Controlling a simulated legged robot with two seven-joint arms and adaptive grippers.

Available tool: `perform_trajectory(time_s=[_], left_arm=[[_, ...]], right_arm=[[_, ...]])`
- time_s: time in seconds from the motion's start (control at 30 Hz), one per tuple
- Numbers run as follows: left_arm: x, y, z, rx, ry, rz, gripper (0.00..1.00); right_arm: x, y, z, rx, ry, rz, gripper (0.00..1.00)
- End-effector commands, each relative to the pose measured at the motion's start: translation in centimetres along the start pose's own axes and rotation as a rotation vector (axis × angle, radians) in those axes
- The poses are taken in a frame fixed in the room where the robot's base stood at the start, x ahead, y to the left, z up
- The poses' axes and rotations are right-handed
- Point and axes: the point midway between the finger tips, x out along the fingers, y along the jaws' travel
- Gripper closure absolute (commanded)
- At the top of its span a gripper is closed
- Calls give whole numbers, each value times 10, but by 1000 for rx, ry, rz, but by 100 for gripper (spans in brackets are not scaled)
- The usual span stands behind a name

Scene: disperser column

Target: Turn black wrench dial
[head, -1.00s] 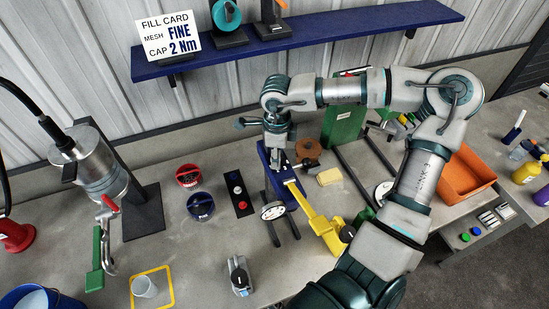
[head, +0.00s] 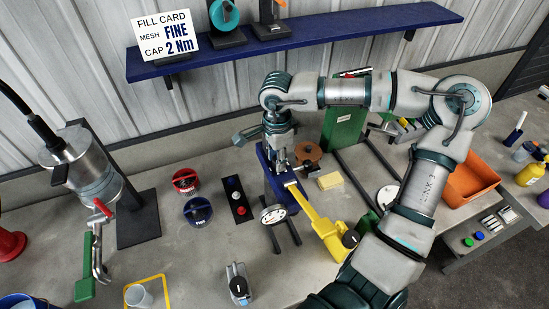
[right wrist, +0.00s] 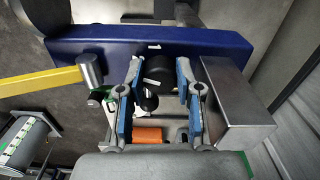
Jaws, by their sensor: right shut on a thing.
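My right gripper (head: 280,165) is at this stand, away from that dial. In the right wrist view, my right gripper's fingers (right wrist: 158,75) are on both sides of a black knob (right wrist: 157,68) at the blue block (right wrist: 215,45), and are shut on it. A yellow bar (right wrist: 40,82) ends at a grey cylinder left of them. My left gripper is not in view.
A smaller black knob (right wrist: 148,101) and a grey block (right wrist: 238,105) are close to the fingers. The disperser (head: 85,170) is at left.

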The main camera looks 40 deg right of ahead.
Motion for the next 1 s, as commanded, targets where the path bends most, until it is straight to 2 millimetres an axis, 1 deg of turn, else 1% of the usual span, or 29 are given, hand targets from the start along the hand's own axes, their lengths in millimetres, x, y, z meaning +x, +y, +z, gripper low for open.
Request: perform_trajectory(time_s=[0.37, 0.4, 0.47, 0.5, 1.0], left_arm=[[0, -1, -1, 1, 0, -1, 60], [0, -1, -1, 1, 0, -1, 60], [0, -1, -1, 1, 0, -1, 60], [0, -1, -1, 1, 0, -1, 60], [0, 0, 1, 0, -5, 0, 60]], right_arm=[[0, -1, -3, -1, 6, -2, 100], [0, -1, -2, -1, 5, -2, 58], [0, -2, -2, -1, 4, -2, 43], [0, -2, -2, -1, 4, -2, 40], [-1, -3, 1, 5, 2, -6, 40]])
